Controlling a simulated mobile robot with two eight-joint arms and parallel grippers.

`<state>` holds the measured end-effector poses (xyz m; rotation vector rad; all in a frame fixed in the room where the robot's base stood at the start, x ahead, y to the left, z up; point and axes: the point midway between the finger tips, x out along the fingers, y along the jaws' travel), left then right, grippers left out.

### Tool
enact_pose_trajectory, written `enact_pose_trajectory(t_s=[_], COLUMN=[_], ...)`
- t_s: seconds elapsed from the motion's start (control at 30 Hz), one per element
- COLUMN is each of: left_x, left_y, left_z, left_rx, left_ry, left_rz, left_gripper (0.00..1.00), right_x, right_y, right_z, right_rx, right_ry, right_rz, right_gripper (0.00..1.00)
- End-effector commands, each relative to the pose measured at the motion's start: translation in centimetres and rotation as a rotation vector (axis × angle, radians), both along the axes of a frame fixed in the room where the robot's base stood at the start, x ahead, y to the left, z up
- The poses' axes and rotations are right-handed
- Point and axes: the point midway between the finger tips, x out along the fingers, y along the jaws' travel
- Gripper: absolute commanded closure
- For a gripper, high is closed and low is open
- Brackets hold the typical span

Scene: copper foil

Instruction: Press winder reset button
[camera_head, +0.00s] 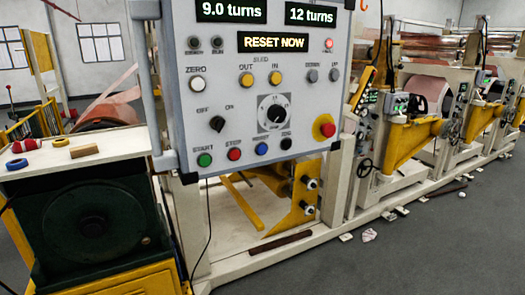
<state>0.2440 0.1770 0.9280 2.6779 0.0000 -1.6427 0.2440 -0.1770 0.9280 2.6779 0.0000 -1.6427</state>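The winder's grey control panel (180,85) fills the upper middle of the head view. Its displays read "9.0 turns" (231,11), "12 turns" (310,15) and "RESET NOW" (273,42). Along the bottom row are a green START button (204,160), a red STOP button (234,154), a blue button (262,149) and a black button (286,143). The labels over the blue and black buttons are too small to read surely. A white ZERO button (197,84) is higher at the left. Neither of my grippers shows in this view.
A red emergency-stop knob (324,126) on yellow sits at the panel's lower right, near a dial (273,113). A white bench top (110,143) with tape rolls is at the left. Machines line the right; the grey floor (420,240) at lower right is mostly clear.

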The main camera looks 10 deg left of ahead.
Motion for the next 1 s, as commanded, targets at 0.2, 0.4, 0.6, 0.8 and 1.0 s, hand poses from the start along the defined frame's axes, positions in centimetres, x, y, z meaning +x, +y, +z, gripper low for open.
enact_pose_trajectory(t_s=[0.2,0.4,0.6,0.8,1.0], left_x=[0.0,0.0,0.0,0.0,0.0], left_y=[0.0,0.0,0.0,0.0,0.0], left_z=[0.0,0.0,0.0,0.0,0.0], left_rx=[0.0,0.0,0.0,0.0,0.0], left_ry=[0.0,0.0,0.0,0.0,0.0], left_rz=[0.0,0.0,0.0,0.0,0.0], left_gripper=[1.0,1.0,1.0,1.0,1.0], right_x=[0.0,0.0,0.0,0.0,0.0], right_y=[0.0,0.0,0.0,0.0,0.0], right_z=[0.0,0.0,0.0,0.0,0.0], right_rx=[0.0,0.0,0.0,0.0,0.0], right_ry=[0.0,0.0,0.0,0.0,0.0], right_rz=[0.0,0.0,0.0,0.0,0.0], right_gripper=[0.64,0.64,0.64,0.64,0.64])
